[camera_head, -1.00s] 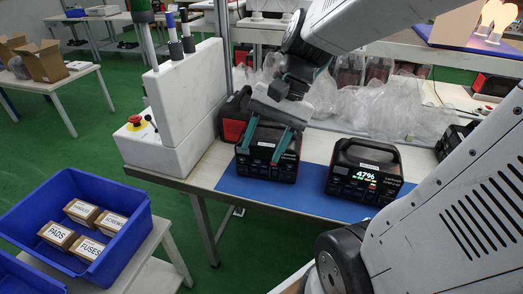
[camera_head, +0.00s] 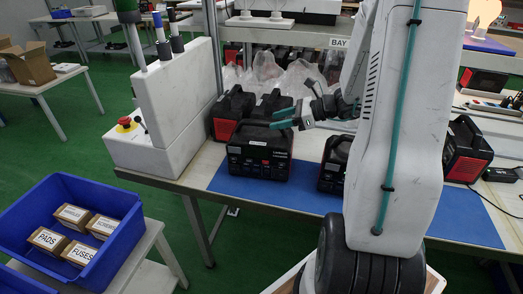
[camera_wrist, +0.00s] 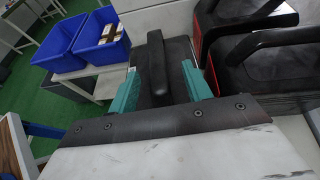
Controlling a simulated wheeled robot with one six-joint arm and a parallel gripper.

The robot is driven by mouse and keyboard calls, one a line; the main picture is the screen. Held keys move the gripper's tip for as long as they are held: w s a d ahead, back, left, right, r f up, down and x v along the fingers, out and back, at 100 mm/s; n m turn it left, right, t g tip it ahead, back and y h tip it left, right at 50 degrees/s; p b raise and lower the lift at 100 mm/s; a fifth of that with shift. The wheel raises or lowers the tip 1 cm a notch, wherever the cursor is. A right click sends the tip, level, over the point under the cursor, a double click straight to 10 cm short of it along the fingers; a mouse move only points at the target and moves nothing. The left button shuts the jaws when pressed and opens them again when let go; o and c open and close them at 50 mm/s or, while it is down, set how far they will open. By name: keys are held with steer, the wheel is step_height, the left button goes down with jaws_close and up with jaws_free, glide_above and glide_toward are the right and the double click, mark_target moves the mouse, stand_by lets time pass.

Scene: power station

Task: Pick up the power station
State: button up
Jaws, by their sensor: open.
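A black and red power station (camera_head: 260,158) stands upright at the left end of the blue mat. Another power station (camera_head: 332,172) stands to its right, mostly hidden behind my arm. My gripper (camera_head: 284,117) is at the top right of the left station, its teal fingers pointing left. In the wrist view, my gripper (camera_wrist: 162,76) is open, with a black handle (camera_wrist: 156,52) of a power station showing between its two fingers. Gaps show on both sides of the handle. Whether the fingers are low enough to flank it I cannot tell.
More power stations (camera_head: 229,112) stand close behind, and one (camera_head: 466,150) stands at the right. A white control box (camera_head: 160,125) with a red button borders the left. A blue bin (camera_head: 118,243) holds small cartons. Clear plastic bags lie behind. The blue mat (camera_head: 420,218) is bare at front right.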

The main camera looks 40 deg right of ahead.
mark_target(268, 122)
steer(key=x, duration=0.5)
steer(key=shift+s+a, duration=0.1)
jaws_close()
stand_by(1.2)
steer(key=shift+r, duration=0.15)
